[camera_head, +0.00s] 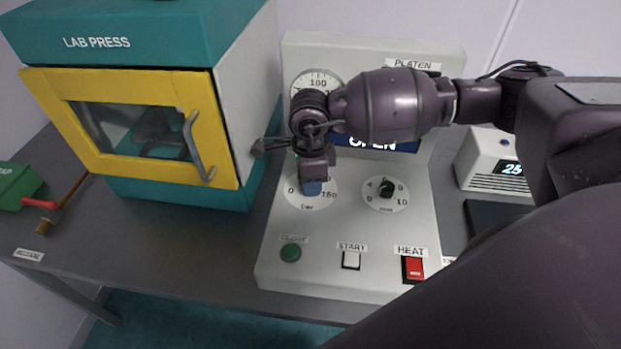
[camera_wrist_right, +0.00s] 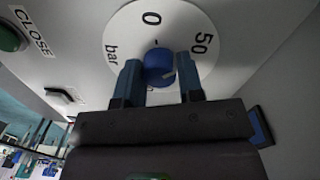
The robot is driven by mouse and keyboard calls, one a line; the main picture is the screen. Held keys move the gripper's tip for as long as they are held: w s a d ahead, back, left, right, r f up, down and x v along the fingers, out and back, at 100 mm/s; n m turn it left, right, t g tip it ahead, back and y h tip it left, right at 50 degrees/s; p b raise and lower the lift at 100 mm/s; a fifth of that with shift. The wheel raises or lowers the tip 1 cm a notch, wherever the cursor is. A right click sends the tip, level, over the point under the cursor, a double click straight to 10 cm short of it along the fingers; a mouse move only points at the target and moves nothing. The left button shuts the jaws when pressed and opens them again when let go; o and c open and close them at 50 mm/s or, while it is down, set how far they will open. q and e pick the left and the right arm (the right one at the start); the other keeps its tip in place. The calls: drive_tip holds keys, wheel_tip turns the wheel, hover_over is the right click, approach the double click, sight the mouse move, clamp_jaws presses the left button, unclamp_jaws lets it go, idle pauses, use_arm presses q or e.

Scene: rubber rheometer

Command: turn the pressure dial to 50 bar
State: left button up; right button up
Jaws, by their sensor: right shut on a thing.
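The pressure dial is a blue knob (camera_wrist_right: 158,65) on a white round scale marked 0, 50 and bar in the right wrist view. My right gripper (camera_head: 312,184) reaches down from above and is shut on the knob. In the right wrist view its two fingers (camera_wrist_right: 160,85) stand on either side of the knob. A pale mark shows at the knob's lower right; its exact reading is unclear. My left gripper is not in view.
A second dial with a black knob (camera_head: 386,188) sits to the right. Below are the green CLOSE button (camera_head: 290,253), the white START switch (camera_head: 351,260) and the red HEAT switch (camera_head: 413,268). The lab press (camera_head: 129,180) stands left. My right arm covers part of the OPEN display (camera_head: 375,143).

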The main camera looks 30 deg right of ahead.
drive_tip(key=shift+m, duration=0.5)
drive_tip(key=o, duration=0.9)
drive_tip(key=r, duration=1.1)
drive_tip(key=shift+w+d, duration=0.1)
drive_tip(key=shift+w, duration=0.1)
drive_tip(key=shift+f, duration=0.1)
